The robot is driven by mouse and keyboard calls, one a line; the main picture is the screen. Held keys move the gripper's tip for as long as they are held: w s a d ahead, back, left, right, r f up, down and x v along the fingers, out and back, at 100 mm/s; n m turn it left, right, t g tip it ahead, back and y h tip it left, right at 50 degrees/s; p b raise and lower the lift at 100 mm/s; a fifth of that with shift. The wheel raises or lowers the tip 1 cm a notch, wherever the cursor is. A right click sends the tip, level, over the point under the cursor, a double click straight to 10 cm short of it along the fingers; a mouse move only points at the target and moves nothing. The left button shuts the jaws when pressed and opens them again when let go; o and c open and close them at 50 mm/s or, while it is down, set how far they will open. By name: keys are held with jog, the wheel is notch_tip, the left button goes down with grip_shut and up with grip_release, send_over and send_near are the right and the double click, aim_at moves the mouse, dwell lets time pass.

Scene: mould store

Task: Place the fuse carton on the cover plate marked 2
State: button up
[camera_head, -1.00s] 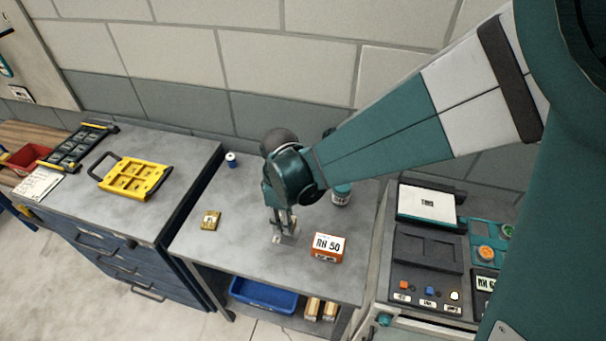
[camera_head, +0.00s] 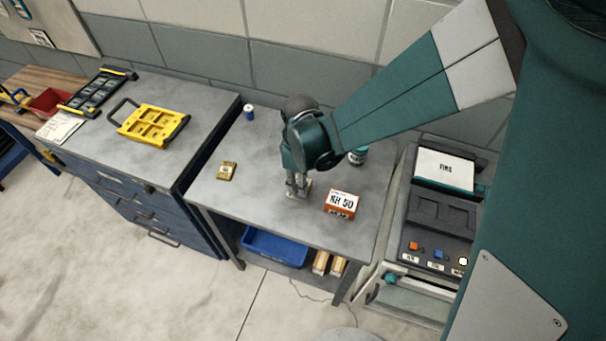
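An orange and white carton marked NH 50 (camera_head: 341,204) sits upright on the grey table, near its front edge. It looks like the fuse carton. My gripper (camera_head: 298,187) points down just left of the carton, apart from it. A small silvery plate (camera_head: 303,194) lies at its fingertips; I cannot tell whether they touch it or whether the fingers are open. A small brass-coloured plate (camera_head: 227,171) lies further left on the table. I cannot read a 2 on either plate.
A blue can (camera_head: 248,113) stands at the table's back left, and a teal-lidded jar (camera_head: 358,156) behind my gripper. A yellow rack (camera_head: 152,126) is on the blue cabinet at left. A control panel (camera_head: 436,225) stands at right. The table's front left is clear.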

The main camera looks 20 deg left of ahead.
jog(key=o, duration=0.9)
jog(key=shift+r, duration=0.15)
jog(key=shift+r+p, duration=0.85)
jog(key=shift+r, duration=5.1)
jog(key=d+r+m+t, duration=0.1)
jog(key=d+r+m, duration=0.3)
jog(key=d, duration=0.6)
jog(key=d+r+m+t+y, duration=0.15)
jog(key=d+r+m, duration=0.3)
jog(key=d, duration=0.55)
jog(key=d+r+m+t, duration=0.25)
jog(key=d+r, duration=0.25)
jog(key=d, duration=0.5)
jog(key=shift+s+d+r+m+t+h, duration=0.3)
jog(key=shift+s+d+m, duration=0.7)
jog(key=shift+d, duration=1)
jog(key=shift+s+d+r+m+t+h, duration=0.25)
jog(key=shift+s+d+m+t, duration=0.35)
jog(key=shift+d+m, duration=1.05)
jog(key=shift+s+d+r+m+t+h, duration=0.25)
jog(key=shift+s+d+m, duration=0.7)
jog(key=shift+d, duration=1.35)
